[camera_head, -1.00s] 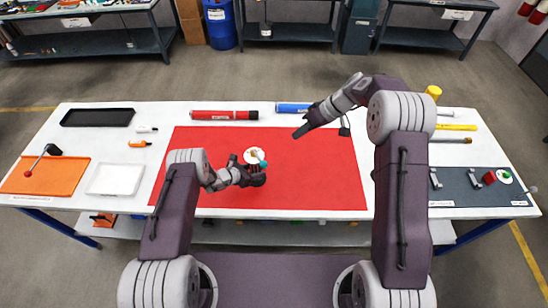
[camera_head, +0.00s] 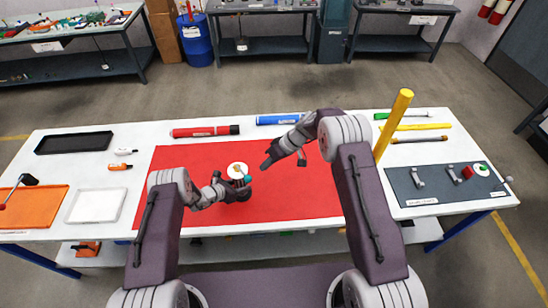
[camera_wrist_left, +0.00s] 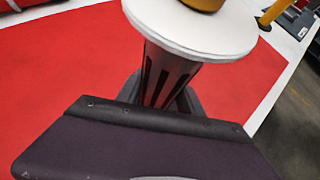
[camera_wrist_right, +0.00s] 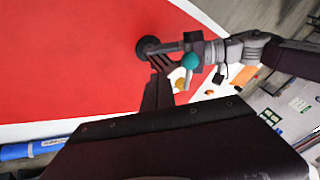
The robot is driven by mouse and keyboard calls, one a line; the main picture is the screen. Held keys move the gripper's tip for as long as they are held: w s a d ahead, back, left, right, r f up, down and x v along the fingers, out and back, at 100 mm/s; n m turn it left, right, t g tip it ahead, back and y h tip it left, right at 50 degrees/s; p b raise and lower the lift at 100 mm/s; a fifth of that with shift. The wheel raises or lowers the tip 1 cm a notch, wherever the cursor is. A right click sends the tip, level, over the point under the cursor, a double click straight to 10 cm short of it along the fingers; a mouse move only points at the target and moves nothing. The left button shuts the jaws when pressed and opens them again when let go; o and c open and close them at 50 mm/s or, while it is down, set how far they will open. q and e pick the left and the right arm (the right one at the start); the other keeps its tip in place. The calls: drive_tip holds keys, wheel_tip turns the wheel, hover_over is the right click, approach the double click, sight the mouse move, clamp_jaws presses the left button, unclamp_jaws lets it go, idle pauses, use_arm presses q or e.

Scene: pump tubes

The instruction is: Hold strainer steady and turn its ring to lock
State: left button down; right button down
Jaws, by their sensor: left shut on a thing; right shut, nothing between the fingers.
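The strainer has a white round top (camera_head: 237,170) with a small yellow piece (camera_wrist_left: 203,4) on it, and a dark slotted body (camera_wrist_left: 168,75) below in the left wrist view. A teal ball (camera_head: 247,178) sits at its side; this ball shows larger in the right wrist view (camera_wrist_right: 190,61). My left gripper (camera_head: 236,190) is shut on the strainer body, over the red mat (camera_head: 200,155). My right gripper (camera_head: 266,164) is shut and empty, up and to the right of the strainer, apart from it. Which part is the ring is unclear.
A red tube (camera_head: 205,131) and a blue tube (camera_head: 279,119) lie behind the mat. A yellow post (camera_head: 393,125) stands at the right beside a dark grey mat (camera_head: 430,198) with small parts. Black (camera_head: 74,143) and white (camera_head: 97,205) trays are at the left. The red mat's right side is clear.

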sight(248, 180)
drive_tip(key=a, duration=0.1)
drive_tip(key=s+a, duration=0.2)
drive_tip(key=shift+a+f, duration=0.15)
drive_tip(key=shift+f, duration=0.15)
drive_tip(key=shift+s+a, duration=0.1)
drive_tip(key=shift+s+a+m+t, duration=0.4)
drive_tip(key=shift+s+a+m, duration=0.3)
drive_tip(key=shift+s+a, duration=0.5)
drive_tip(key=a, duration=0.1)
drive_tip(key=s+a, duration=0.1)
drive_tip(key=a, duration=0.1)
drive_tip(key=shift+s+a, duration=0.1)
drive_tip(key=shift+s, duration=0.2)
drive_tip(key=shift+w, duration=0.1)
